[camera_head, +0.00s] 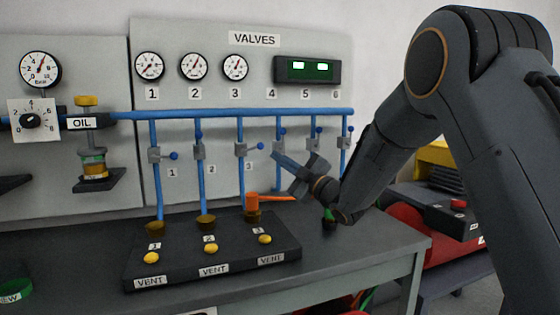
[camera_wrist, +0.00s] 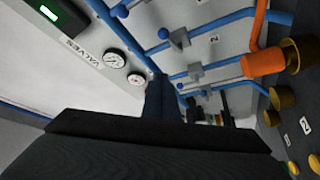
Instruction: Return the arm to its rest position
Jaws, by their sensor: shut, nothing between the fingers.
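My arm (camera_head: 490,120) reaches in from the right in the head view, bent at the elbow and sloping down to the left. My gripper (camera_head: 276,155) is shut and empty in front of the valve panel, near the blue pipes on the right. In the wrist view its fingers (camera_wrist: 160,98) point up the picture, partly hidden by the dark gripper body. An orange copper piece (camera_head: 252,202) sits upright in the third brass fitting, with a thin arm running right, below my gripper and apart from it. It also shows in the wrist view (camera_wrist: 264,62).
The valve panel (camera_head: 210,105) carries gauges, a green display (camera_head: 308,70) and blue pipes with small valves. A black vent block (camera_head: 190,264) with yellow buttons stands on the bench (camera_head: 345,252). Red and yellow equipment (camera_head: 405,222) stands behind my arm at right.

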